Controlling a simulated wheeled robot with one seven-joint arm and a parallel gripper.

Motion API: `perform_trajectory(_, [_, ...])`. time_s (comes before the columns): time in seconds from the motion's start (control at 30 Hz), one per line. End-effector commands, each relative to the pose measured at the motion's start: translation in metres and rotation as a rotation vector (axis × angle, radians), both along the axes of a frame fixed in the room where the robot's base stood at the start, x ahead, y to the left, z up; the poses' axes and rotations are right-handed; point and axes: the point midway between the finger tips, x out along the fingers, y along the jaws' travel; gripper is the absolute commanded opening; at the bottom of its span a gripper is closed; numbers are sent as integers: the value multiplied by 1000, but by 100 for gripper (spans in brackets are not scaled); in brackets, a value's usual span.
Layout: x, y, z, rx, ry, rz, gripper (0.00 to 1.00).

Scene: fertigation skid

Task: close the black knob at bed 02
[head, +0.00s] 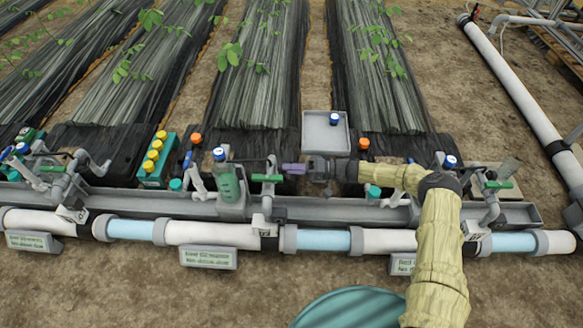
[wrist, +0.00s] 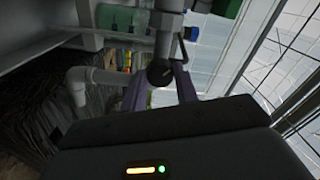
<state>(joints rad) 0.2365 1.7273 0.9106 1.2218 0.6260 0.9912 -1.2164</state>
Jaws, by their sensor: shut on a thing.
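The black knob (wrist: 159,73) is a dark round end on a grey pipe fitting in the wrist view. It sits between the two purple fingers of my gripper (wrist: 160,84). In the head view my gripper (head: 292,169) reaches leftward from the right, with its purple fingers at the middle valve riser, just right of a green lever handle (head: 267,178). The fingers are closed around the knob and hide it in the head view. The knob's turn angle cannot be made out. A bed sign (head: 208,257) stands below left; its lettering is too small to read surely.
A grey tray with a blue-capped bottle (head: 326,119) lies just behind my gripper. A green bottle (head: 226,182) and a rack of yellow caps (head: 153,172) stand left. The white and blue main pipe (head: 205,233) runs along the front. A teal tub (head: 350,309) is nearest me.

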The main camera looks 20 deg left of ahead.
Motion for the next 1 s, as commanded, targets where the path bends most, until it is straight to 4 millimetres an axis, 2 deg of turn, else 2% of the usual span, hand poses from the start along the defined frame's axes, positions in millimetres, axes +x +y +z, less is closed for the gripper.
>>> perform_trajectory(0.7, [1, -1, 1, -159, 651, -5, 7])
perform_trajectory(1.0, [1, -1, 0, -202, 831, -5, 7])
